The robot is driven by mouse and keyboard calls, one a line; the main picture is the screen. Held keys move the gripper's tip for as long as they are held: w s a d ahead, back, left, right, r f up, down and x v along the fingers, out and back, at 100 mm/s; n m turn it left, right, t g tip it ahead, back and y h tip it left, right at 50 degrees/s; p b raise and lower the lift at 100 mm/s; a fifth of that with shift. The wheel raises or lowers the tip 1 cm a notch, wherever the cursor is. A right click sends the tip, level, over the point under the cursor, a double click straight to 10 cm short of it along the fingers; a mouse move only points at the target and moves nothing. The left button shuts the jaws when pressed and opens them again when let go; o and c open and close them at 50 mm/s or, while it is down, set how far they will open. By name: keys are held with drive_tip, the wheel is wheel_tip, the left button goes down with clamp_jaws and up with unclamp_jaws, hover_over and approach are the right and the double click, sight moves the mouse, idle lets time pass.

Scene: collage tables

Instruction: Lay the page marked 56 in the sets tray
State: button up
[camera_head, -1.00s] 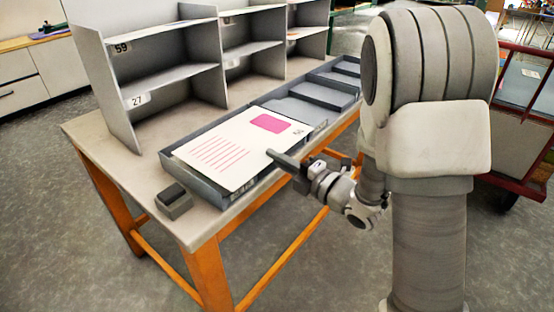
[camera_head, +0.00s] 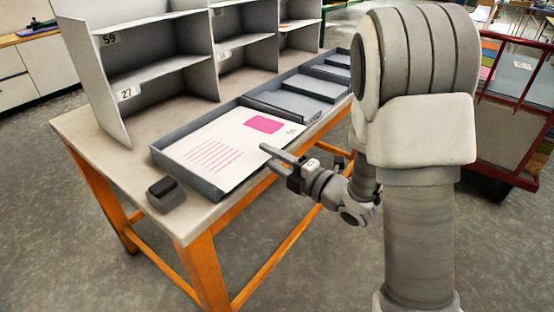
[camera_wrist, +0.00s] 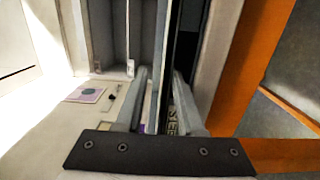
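A white page (camera_head: 222,138) with red lines and a magenta block lies face up over the nearest tray (camera_head: 184,177). Its small corner mark is too small to read. Its front right edge reaches the tray's front wall; I cannot tell whether it overlaps the rim. My gripper (camera_head: 267,149) is at that front edge, beside the page. In the wrist view my gripper (camera_wrist: 160,75) has its two fingers apart, with a thin upright edge showing between them. A partly hidden label (camera_wrist: 180,122), seemingly starting "SE", shows by the right finger.
More grey trays (camera_head: 283,106) run in a row behind the first. A grey shelf unit (camera_head: 165,55) with tags 59 and 27 stands along the table's left. A small dark block (camera_head: 165,194) sits on the bare near table end. A red cart (camera_head: 512,150) stands at right.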

drive_tip(key=p+v, duration=0.6)
drive_tip(key=v, duration=1.1)
drive_tip(key=shift+s, duration=0.2)
